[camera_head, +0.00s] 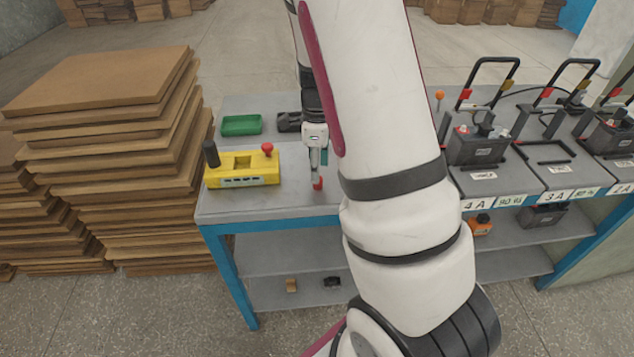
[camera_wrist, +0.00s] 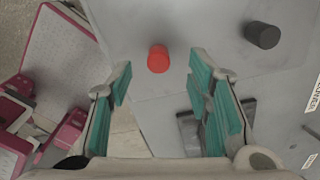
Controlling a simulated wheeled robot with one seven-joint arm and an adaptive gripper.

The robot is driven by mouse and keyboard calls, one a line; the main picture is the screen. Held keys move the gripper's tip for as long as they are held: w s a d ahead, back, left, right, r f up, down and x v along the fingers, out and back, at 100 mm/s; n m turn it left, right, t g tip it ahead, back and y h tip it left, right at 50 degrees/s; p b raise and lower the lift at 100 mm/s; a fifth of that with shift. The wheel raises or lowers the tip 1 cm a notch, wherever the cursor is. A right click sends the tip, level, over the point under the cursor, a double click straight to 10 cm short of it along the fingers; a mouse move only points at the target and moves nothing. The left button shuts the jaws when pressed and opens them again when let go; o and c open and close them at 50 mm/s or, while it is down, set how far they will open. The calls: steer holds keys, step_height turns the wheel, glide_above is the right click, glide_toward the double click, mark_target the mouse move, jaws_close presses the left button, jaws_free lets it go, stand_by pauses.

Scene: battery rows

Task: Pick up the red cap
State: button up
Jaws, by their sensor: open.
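The red cap (camera_wrist: 158,58) stands on the grey tabletop (camera_wrist: 215,60), just beyond my fingertips and between their lines in the wrist view. In the head view the red cap (camera_head: 318,184) shows at the table's front part, just below my gripper (camera_head: 316,165). My gripper (camera_wrist: 160,82) is open, its teal-padded fingers apart with nothing between them. In the head view my arm covers part of the table to the right of the cap.
A black cap (camera_wrist: 262,35) stands right of the red one. A yellow box (camera_head: 243,181) with a red knob and a green tray (camera_head: 241,125) sit left of my gripper. Batteries (camera_head: 478,147) stand at right. Stacked boards (camera_head: 110,80) rise beside the table.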

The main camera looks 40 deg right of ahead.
step_height(320, 180, down, 4)
steer(key=shift+s+f, duration=0.1)
steer(key=shift+c, duration=0.6)
steer(key=c, duration=0.7)
steer(key=shift+c, duration=0.2)
